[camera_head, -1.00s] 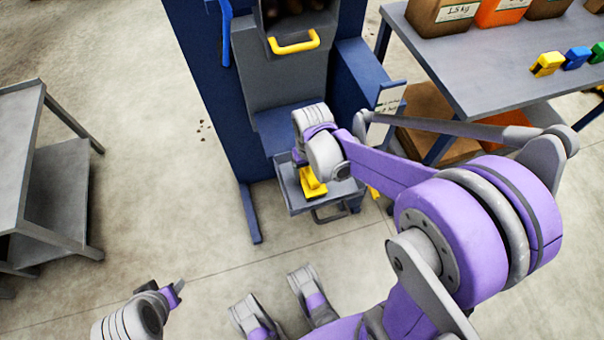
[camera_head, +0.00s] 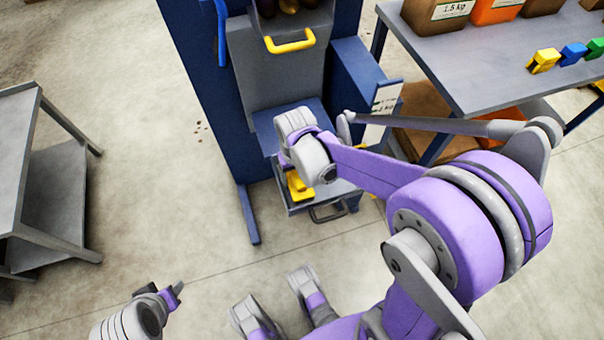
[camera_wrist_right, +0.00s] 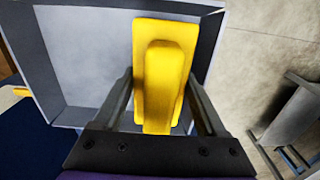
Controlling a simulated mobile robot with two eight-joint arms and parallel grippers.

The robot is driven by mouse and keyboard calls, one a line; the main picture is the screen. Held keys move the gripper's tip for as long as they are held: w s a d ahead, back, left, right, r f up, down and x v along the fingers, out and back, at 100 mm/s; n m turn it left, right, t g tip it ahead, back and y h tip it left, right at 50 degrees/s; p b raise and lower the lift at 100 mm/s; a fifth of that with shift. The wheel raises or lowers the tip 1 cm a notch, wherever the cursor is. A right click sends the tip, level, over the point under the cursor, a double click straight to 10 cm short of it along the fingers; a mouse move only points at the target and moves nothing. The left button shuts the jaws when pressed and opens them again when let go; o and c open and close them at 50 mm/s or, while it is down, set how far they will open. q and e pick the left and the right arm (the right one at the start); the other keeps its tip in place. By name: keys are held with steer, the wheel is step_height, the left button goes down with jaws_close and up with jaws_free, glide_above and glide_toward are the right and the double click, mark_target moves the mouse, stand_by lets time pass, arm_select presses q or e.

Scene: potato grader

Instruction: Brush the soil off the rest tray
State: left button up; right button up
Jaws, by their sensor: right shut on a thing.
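The rest tray (camera_head: 345,195) is a shallow grey tray with a raised rim and a front handle, low on the front of the blue machine. In the right wrist view its pale floor (camera_wrist_right: 85,60) looks bare where it shows. My right gripper (camera_wrist_right: 163,95) is shut on a yellow brush (camera_wrist_right: 165,75), with one finger on each side. In the head view the brush (camera_head: 299,187) is over the tray's left part. I cannot tell whether it touches the floor; the brush hides what lies beneath it. My left gripper (camera_head: 176,290) is low at the left, away from the tray.
The blue machine (camera_head: 215,110) has a yellow-handled grey front (camera_head: 290,42) above the tray. A grey table (camera_head: 480,70) with boxes and coloured blocks stands at the right. A grey cart (camera_head: 20,140) stands at the left, with open floor between. Dark specks lie on that floor.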

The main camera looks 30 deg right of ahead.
steer(key=shift+w, duration=0.2)
steer(key=shift+d, duration=0.4)
steer(key=shift+s+d+r, duration=0.1)
steer(key=shift+s+d, duration=0.1)
steer(key=shift+d, duration=0.55)
steer(key=shift+s+d+r, duration=0.1)
steer(key=shift+s+d, duration=0.1)
steer(key=shift+d, duration=0.55)
steer(key=shift+f, duration=0.25)
steer(key=shift+w+a+f, duration=0.1)
steer(key=shift+w+a, duration=0.05)
steer(key=shift+a, duration=0.8)
steer(key=shift+w+a+f, duration=0.1)
steer(key=shift+w+a, duration=0.05)
steer(key=shift+a, duration=0.9)
steer(key=shift+c, duration=0.7)
